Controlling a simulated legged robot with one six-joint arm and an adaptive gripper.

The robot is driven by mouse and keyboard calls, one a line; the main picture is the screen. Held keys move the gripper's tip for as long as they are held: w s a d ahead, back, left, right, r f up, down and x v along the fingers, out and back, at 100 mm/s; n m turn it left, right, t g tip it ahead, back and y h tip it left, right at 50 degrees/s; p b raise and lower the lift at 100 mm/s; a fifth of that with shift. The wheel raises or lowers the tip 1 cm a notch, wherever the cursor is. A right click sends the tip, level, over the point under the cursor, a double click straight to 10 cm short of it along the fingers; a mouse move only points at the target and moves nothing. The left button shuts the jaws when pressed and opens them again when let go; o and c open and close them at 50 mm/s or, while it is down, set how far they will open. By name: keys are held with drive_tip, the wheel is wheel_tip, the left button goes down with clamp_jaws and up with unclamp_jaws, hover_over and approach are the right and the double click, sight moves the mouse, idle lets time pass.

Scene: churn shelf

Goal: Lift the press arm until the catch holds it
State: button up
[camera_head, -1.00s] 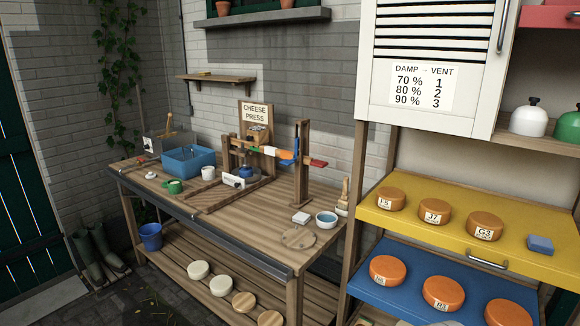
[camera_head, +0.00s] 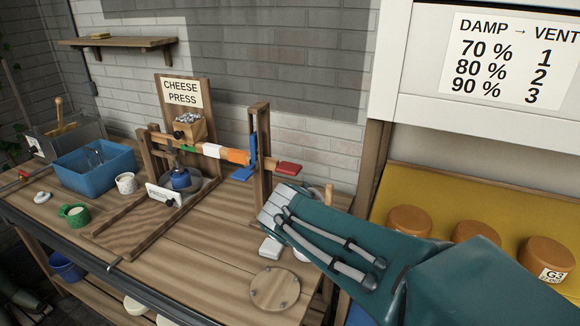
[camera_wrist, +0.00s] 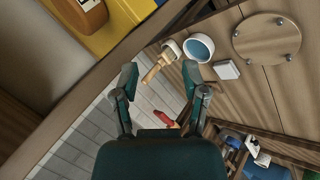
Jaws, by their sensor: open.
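The press arm (camera_head: 211,150) is a bar with green, white and orange bands and a red end (camera_head: 288,168). It slopes slightly down to the right through a wooden post (camera_head: 261,190). A blue piece (camera_head: 252,158), apparently the catch, is on that post beside the bar. In the wrist view the red end (camera_wrist: 165,119) shows beyond my gripper (camera_wrist: 159,75), low between its fingers. My gripper is open and empty, apart from the bar. In the head view my teal arm comes in from the right, below the red end; the fingers cannot be made out there.
A wooden-handled tool (camera_wrist: 158,66), a bowl of blue liquid (camera_wrist: 198,48), a white block (camera_wrist: 227,69) and a pegged wooden disc (camera_wrist: 267,40) are nearby on the bench. A yellow shelf (camera_head: 388,186) with cheeses stands right.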

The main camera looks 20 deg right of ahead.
drive_tip(key=w+d+n+t+h, duration=0.25)
drive_tip(key=w+h, duration=0.25)
drive_tip(key=w, duration=0.9)
drive_tip(key=n+t, duration=0.5)
drive_tip(key=t, duration=0.2)
approach(291, 163)
drive_tip(key=shift+n+h, duration=0.25)
drive_tip(key=shift+h, duration=0.15)
drive_tip(key=x, duration=0.3)
drive_tip(key=f+x, duration=0.1)
drive_tip(key=x, duration=0.6)
drive_tip(key=shift+w+a+f, duration=0.1)
drive_tip(key=shift+f, duration=0.15)
drive_tip(key=shift+c, duration=0.3)
clamp_jaws()
